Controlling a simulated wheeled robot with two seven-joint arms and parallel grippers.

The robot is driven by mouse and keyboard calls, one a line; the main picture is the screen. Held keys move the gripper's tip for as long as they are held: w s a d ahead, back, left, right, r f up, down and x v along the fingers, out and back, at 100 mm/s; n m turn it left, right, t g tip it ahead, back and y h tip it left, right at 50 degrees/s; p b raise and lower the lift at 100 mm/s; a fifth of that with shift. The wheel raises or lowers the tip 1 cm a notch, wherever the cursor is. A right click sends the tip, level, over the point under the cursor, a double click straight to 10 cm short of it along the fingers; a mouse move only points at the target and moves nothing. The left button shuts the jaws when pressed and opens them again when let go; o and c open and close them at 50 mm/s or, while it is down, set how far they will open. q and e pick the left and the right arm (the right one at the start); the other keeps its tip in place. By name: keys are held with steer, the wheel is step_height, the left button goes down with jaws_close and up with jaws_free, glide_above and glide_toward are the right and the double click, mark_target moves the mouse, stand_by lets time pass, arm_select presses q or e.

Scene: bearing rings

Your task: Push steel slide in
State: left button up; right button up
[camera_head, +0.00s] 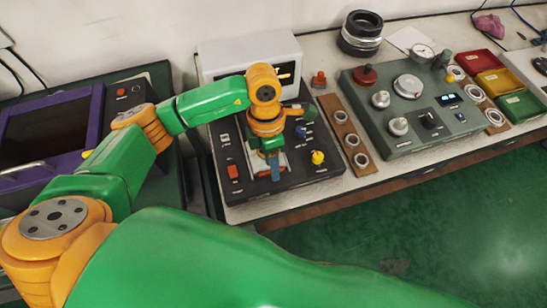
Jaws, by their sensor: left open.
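A black control box (330,168) with a sloped panel stands on the bench. The steel slide (258,166) shows as a small pale metal piece on its panel, largely covered by my left gripper. My left gripper (274,172) points down over the slide and is open. Its fingertips are close to the slide, but I cannot tell whether they touch it. How far the slide is in is hidden. My right gripper is not in view.
The panel carries a red switch (233,172) and a yellow knob (318,158) near my left gripper. A white box (222,60) stands behind. A green instrument box (425,135) and a brown strip with metal rings (338,116) are to the right.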

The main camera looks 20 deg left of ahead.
arm_select(q)
steer(key=shift+w+d+f, duration=0.1)
steer(key=shift+w+f, duration=0.05)
steer(key=shift+f, duration=0.55)
steer(key=shift+w+f, duration=0.2)
steer(key=shift+w, duration=0.3)
steer(key=c, duration=0.4)
steer(key=shift+s+r, duration=0.1)
steer(key=shift+s, duration=0.15)
jaws_close()
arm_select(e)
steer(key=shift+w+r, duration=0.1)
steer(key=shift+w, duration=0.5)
arm_select(q)
steer(key=shift+w, duration=0.1)
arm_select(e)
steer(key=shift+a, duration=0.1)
